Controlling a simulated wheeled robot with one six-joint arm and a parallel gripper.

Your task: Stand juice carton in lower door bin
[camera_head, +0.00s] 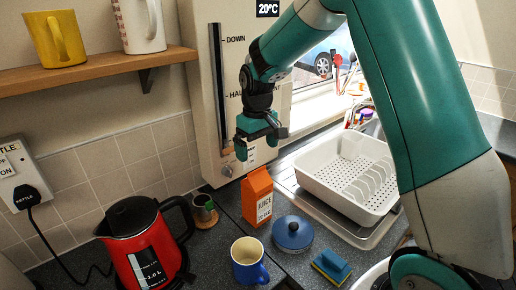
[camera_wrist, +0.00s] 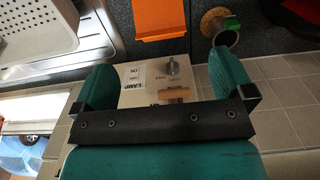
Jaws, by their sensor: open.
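The orange juice carton (camera_head: 257,197) stands upright on the dark worktop, with a white JUICE label on its front. In the wrist view the orange carton (camera_wrist: 160,20) is cut off by the top edge. My gripper (camera_head: 260,140) is open and empty, above the carton and in front of the white panel. In the wrist view its two teal fingers (camera_wrist: 162,82) are wide apart, with the panel's knob and LAMP label behind them. I cannot make out a lower door bin in either view.
A red kettle (camera_head: 148,250), blue mug (camera_head: 248,262), blue lidded pot (camera_head: 292,234), sponge (camera_head: 331,267) and small cup (camera_head: 204,210) crowd the worktop around the carton. A white dish rack (camera_head: 330,180) stands right. The white panel (camera_head: 205,100) with a lever rises behind.

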